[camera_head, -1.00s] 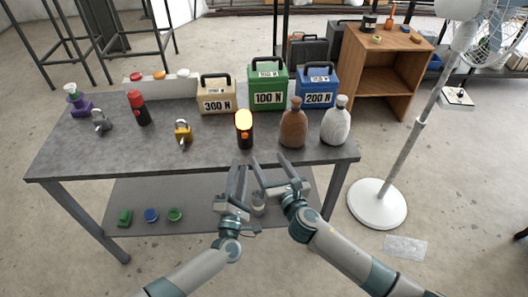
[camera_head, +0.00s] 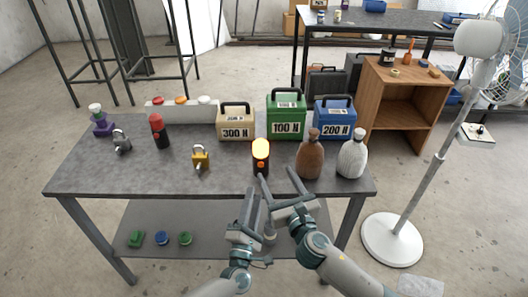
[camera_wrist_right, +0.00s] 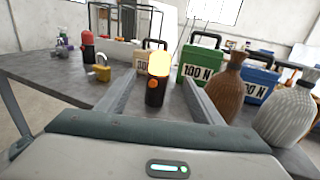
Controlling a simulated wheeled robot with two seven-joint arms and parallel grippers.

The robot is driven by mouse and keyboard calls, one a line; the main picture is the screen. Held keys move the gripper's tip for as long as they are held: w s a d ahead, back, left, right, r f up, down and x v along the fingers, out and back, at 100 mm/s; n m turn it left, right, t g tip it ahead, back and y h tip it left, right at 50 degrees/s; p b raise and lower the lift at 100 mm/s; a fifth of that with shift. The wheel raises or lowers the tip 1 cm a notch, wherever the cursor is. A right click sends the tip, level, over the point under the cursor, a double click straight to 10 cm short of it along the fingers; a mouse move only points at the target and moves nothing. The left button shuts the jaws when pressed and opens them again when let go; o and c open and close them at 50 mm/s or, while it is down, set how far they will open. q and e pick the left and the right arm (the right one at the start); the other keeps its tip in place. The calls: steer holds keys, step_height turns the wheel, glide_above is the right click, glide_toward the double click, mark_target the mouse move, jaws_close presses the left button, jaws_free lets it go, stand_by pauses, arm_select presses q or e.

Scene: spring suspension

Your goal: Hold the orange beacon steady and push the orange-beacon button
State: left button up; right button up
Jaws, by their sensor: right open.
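The orange beacon (camera_head: 260,158) stands upright near the table's front edge, with a glowing top, a black body and a small orange button on its front. It also shows in the right wrist view (camera_wrist_right: 156,88), in the gap between my right fingers. My right gripper (camera_head: 277,176) is open and empty, just in front of the beacon and apart from it. My left gripper (camera_head: 254,191) is lower, in front of the table edge and below the beacon, holding nothing that I can see. Its fingers look close together, and I cannot tell whether they are shut.
A brown bottle (camera_head: 310,158) and a white bottle (camera_head: 352,156) stand right of the beacon. A yellow padlock (camera_head: 201,158) and a red-topped beacon (camera_head: 159,131) stand left. Weight boxes, including a green one (camera_head: 286,117), stand behind. The tabletop (camera_head: 110,180) is clear at front left.

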mark_target(263, 151)
steer(key=x, duration=1.6)
steer(key=c, duration=1.2)
arm_select(q)
jaws_close()
arm_select(e)
steer(key=shift+c, duration=0.2)
steer(key=shift+s, duration=0.1)
stand_by(2.1)
